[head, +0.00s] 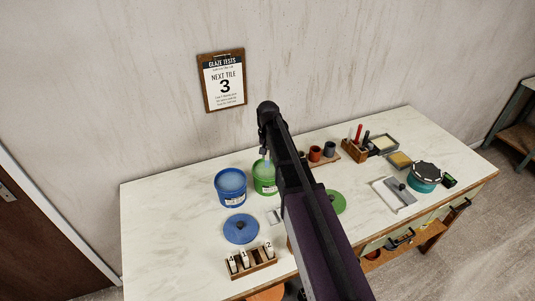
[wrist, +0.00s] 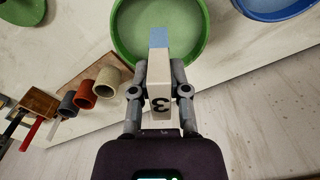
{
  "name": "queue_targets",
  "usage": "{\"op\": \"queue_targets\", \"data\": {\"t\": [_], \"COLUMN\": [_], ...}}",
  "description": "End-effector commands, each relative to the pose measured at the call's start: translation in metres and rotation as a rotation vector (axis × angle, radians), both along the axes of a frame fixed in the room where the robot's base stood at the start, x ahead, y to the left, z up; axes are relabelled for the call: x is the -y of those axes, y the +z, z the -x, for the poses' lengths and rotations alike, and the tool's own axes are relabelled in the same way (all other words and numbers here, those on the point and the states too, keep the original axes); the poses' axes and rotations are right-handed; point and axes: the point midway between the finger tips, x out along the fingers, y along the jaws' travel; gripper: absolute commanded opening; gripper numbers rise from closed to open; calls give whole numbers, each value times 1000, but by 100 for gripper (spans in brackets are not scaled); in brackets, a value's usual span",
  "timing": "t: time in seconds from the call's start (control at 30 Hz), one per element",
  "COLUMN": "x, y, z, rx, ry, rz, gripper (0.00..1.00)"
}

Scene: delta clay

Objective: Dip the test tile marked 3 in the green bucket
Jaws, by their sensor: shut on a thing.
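My gripper (wrist: 160,68) is shut on a white test tile (wrist: 160,88) marked 3 in the wrist view. The far end of the tile is light blue and overlaps the inside of the green bucket (wrist: 119,42). In the head view the green bucket (head: 265,187) stands open on the table with pale green contents. My gripper (head: 265,146) is above it, pointing down, and partly hidden by my arm. I cannot tell whether the tile's tip touches the glaze.
An open blue bucket (head: 230,198) stands just left of the green one. A blue lid (head: 241,230), a green lid (head: 337,202) and a wooden rack (head: 262,267) with tiles lie in front. Cups (head: 315,154) and tools are to the right. A wall sign (head: 223,82) reads "NEXT TILE 3".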

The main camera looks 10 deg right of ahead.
Motion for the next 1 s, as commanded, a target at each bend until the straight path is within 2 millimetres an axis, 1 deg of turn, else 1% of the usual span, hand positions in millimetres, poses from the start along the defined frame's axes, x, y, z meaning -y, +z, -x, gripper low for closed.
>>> {"op": "queue_targets", "data": {"t": [0.03, 0.6, 0.8, 1.0], "x": [0, -1, -1, 0], "y": [-7, -42, -50, -52], "z": [0, 0, 0, 0], "rx": [0, 0, 0, 0], "ry": [0, 1, 1, 1], "rz": [0, 0, 0, 0], "gripper": [0, 0, 0, 0]}}
